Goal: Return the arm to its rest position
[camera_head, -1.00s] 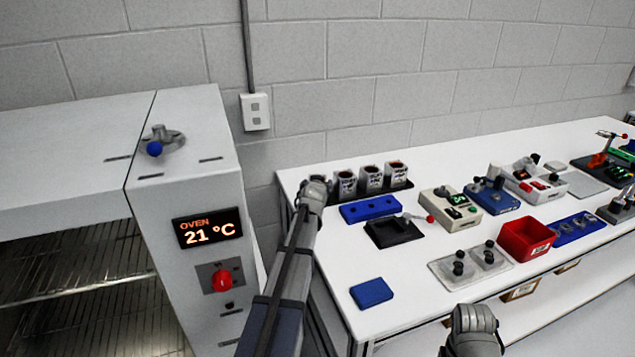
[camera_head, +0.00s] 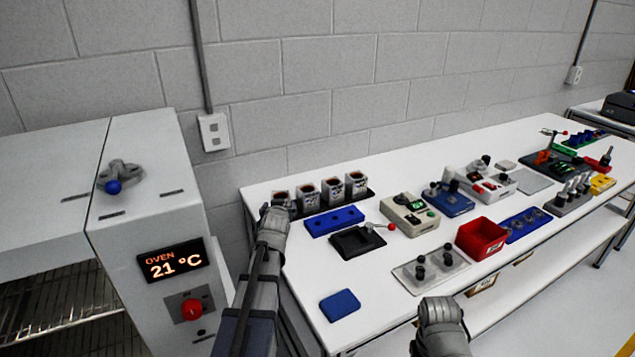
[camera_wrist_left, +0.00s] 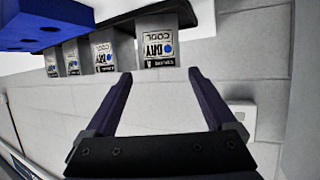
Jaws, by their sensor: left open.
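My left arm comes in from the bottom in the head view, and its gripper (camera_head: 272,212) is at the table's left end, close to the row of small canisters (camera_head: 333,190). In the left wrist view the left gripper (camera_wrist_left: 160,75) has its two fingers spread with nothing between them. The canisters (camera_wrist_left: 157,50), with "DRY COOL" labels, show beyond the fingertips. My right gripper (camera_head: 440,310) is low at the table's front edge in the head view; its fingers cannot be made out.
The oven (camera_head: 150,220) reads 21 °C and stands left of the white table (camera_head: 300,262). Bare tabletop surrounds the blue pad.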

